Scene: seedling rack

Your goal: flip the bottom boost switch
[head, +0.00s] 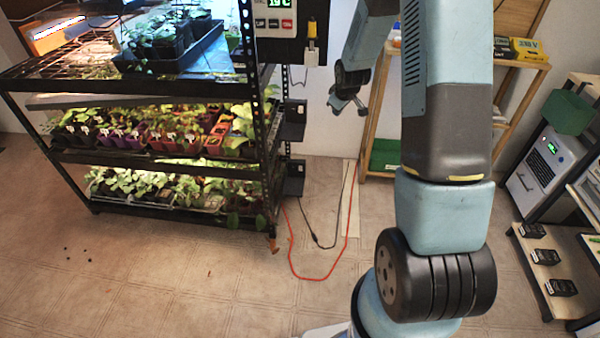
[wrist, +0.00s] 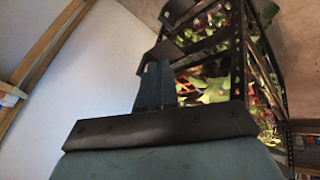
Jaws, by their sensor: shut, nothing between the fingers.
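Black boxes are mounted one above another on the right end post of the seedling rack (head: 268,120). The upper box (head: 293,112) and the lower box (head: 294,180) show in the head view. I cannot make out a switch lever on either, so which part is the bottom boost switch is unclear. My gripper (head: 348,106) is to the right of the upper box, in front of the wall, apart from the rack. In the wrist view my gripper (wrist: 155,88) is shut and empty, with dark box or bracket shapes (wrist: 162,54) beyond its fingertips.
Red and black cables (head: 318,276) loop over the floor beside the rack. A control panel (head: 285,22) hangs above the boxes. A wooden shelf (head: 375,110) stands behind my arm. Plant trays (head: 130,140) fill the rack. The floor in front is mostly clear.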

